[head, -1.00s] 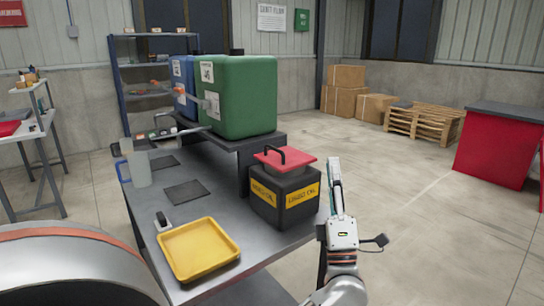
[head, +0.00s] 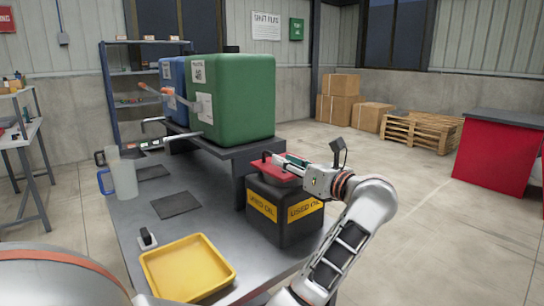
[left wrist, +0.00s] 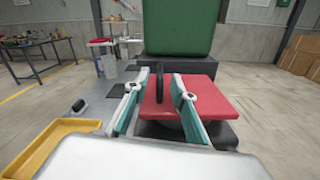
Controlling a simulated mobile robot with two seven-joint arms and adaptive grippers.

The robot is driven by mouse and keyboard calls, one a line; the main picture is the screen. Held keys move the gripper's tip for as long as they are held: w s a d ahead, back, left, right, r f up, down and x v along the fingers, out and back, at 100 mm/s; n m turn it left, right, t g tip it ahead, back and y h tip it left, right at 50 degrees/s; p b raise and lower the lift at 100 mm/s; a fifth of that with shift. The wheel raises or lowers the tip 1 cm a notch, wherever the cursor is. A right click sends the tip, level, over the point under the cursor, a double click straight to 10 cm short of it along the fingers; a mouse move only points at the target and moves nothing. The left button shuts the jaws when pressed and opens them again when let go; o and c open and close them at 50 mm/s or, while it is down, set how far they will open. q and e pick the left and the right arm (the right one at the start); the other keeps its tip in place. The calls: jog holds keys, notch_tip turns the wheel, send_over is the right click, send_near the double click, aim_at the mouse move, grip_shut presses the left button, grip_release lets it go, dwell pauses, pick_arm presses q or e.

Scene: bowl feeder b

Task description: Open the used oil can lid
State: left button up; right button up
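The used oil can (head: 285,217) is a black box with yellow labels, standing on the right edge of the grey bench. Its red lid (head: 263,174) sits over the top and is partly hidden by my left gripper (head: 284,164). In the left wrist view, the red lid (left wrist: 215,92) fills the middle and its upright black handle (left wrist: 159,83) stands between the two fingers of my left gripper (left wrist: 160,98). The fingers are spread apart, one on each side of the handle, with a visible gap on both sides. My right gripper is not in view.
A yellow tray (head: 150,272) lies at the bench's front. A clear jug (head: 123,178) and dark mats stand left. A green tank (head: 245,100) and blue tank (head: 172,75) sit on a raised stand behind the can.

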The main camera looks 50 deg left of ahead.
aim_at(267, 153)
pick_arm(q)
jog(key=a, duration=0.6)
jog(key=shift+w+a, duration=0.15)
jog(key=shift+w, duration=0.1)
grip_shut()
